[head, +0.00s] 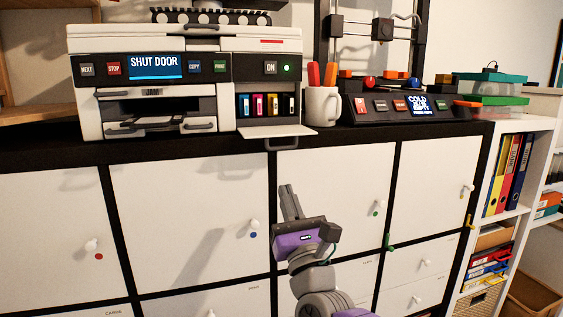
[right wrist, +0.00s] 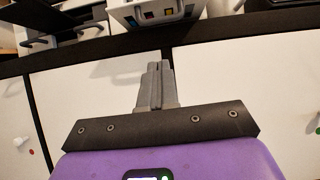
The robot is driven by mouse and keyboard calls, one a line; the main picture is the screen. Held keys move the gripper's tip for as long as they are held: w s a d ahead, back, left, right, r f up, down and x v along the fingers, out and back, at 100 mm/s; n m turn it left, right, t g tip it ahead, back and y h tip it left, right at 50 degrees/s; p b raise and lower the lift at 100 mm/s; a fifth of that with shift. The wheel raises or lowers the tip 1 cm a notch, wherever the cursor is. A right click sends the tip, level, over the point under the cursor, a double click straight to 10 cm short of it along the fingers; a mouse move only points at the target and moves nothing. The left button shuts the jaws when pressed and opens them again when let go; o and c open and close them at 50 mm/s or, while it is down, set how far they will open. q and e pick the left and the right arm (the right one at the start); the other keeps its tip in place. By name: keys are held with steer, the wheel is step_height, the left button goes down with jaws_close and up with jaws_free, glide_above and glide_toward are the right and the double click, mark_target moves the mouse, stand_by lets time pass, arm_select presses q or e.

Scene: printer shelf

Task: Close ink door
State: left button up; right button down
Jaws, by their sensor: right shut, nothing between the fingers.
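The white and black printer (head: 180,80) stands on the black shelf top, its screen reading "SHUT DOOR". Its ink door (head: 276,131) is a white flap hinged down and open at the lower right, with a grey handle at its front edge. Several coloured ink cartridges (head: 266,105) show in the bay behind it. My right gripper (head: 288,188) is shut and empty, below the ink door and in front of the white cabinet fronts. In the right wrist view the shut fingers (right wrist: 155,68) point up toward the printer, apart from it. My left gripper is not in view.
A white mug (head: 323,106) with pens stands right beside the door's right end. A black control console (head: 408,108) sits further right. Cabinet knobs (head: 254,225) stick out from the fronts.

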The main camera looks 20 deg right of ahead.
arm_select(q)
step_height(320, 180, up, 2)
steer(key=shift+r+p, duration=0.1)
steer(key=shift+p, duration=0.8)
arm_select(e)
steer(key=w+r, duration=0.3)
steer(key=r, duration=0.2)
steer(key=shift+w+a+r, duration=0.15)
steer(key=shift+w+r, duration=0.05)
steer(key=shift+w, duration=0.05)
